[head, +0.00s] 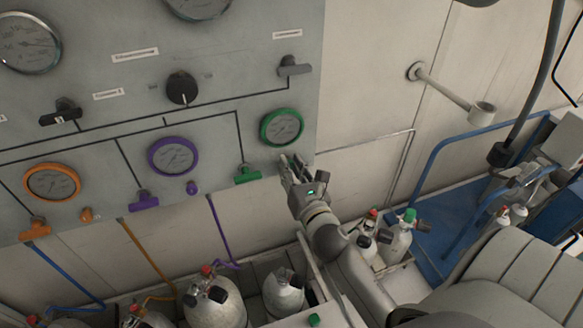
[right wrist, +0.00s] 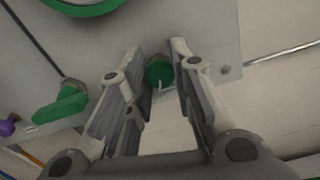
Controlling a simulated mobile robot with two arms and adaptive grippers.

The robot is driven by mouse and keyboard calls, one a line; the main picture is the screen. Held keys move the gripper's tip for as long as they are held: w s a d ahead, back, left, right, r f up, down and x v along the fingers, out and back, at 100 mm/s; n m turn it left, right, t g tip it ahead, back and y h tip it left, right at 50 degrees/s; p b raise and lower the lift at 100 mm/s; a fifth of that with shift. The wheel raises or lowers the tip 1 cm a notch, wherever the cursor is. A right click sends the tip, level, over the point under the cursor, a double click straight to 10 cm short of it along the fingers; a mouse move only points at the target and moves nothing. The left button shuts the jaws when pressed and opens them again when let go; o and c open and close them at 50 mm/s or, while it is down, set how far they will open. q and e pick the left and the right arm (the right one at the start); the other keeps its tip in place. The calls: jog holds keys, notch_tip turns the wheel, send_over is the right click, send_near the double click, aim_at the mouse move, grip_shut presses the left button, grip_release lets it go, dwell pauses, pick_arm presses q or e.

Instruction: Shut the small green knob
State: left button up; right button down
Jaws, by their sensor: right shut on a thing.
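The small green knob (right wrist: 159,73) shows in the right wrist view at the lower edge of the grey panel, between my right gripper's fingers. In the head view the gripper hides it. My right gripper (head: 291,165) reaches the panel's lower right corner, below the green-rimmed gauge (head: 282,127). It also shows in the right wrist view (right wrist: 161,58), its fingertips on either side of the knob and shut on it. A larger green valve handle (head: 247,174) is just left of the gripper, apart from it. My left gripper is not in view.
Purple (head: 144,200) and orange (head: 35,229) valve handles lie along the panel's lower edge, with a small purple knob (head: 192,188) and a small orange knob (head: 86,214). Gas cylinders (head: 213,303) stand below. A wall bracket (head: 451,95) sticks out at right.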

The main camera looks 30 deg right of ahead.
jog(key=m, duration=0.3)
jog(key=shift+m, duration=0.3)
jog(key=m, duration=0.4)
jog(key=shift+m+p, duration=0.3)
jog(key=shift+p, duration=0.1)
jog(key=m, duration=0.3)
jog(key=shift+m, duration=0.3)
jog(key=m+p, duration=0.1)
jog(key=m, duration=0.3)
jog(key=shift+m, duration=0.3)
jog(key=m, duration=0.4)
jog(key=shift+m+p, duration=0.3)
jog(key=shift+p, duration=0.1)
jog(key=m+p, duration=0.1)
jog(key=m, duration=0.2)
jog(key=shift+m, duration=0.3)
jog(key=m, duration=0.3)
jog(key=shift+p, duration=0.4)
jog(key=shift+m+p, duration=0.4)
jog(key=shift+m, duration=1.8)
